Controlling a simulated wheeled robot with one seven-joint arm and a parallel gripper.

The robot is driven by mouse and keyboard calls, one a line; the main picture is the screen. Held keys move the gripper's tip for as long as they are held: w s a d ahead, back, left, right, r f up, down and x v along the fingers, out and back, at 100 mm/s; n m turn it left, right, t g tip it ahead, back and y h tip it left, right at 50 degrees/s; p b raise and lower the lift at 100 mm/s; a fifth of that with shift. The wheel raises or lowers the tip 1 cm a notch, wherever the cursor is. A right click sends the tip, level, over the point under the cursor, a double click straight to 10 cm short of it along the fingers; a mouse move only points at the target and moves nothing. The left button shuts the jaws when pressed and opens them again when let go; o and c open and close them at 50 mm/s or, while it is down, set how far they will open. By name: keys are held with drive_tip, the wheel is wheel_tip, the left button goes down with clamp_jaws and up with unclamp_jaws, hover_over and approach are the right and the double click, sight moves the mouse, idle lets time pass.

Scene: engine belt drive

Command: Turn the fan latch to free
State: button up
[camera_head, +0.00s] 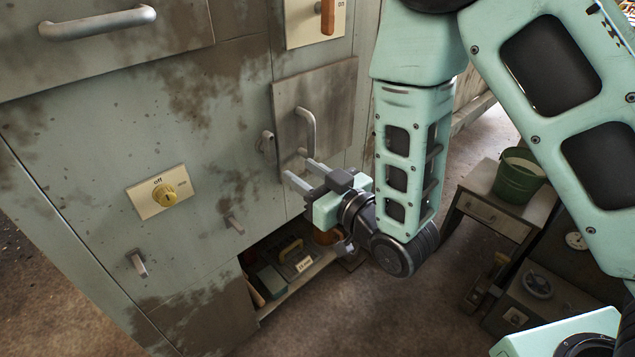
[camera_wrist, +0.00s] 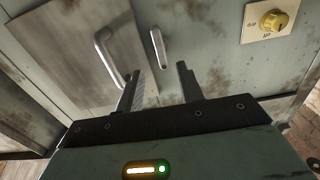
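A small grey latch handle (camera_head: 265,141) sits on the cabinet front, just left of a small door with a bar handle (camera_head: 306,128). No readable label marks it as the fan latch. In the wrist view the latch (camera_wrist: 158,48) stands roughly upright, beyond and between my fingertips, with the bar handle (camera_wrist: 110,58) to its left. My gripper (camera_head: 297,170) is open and empty, its two fingers pointing at the cabinet below and right of the latch. In the wrist view my gripper (camera_wrist: 158,72) shows a clear gap between its fingers, apart from the latch.
A yellow knob (camera_head: 168,196) on an "off" plate is lower left. An open shelf (camera_head: 300,275) holds several items under my gripper. A green bucket (camera_head: 518,176) stands on a table at right.

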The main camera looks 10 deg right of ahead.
drive_tip(key=p+v, duration=0.3)
drive_tip(key=p, duration=0.3)
drive_tip(key=shift+s+d+p, duration=0.1)
drive_tip(key=shift+s+p, duration=0.05)
drive_tip(key=shift+p, duration=0.15)
idle(0.5)
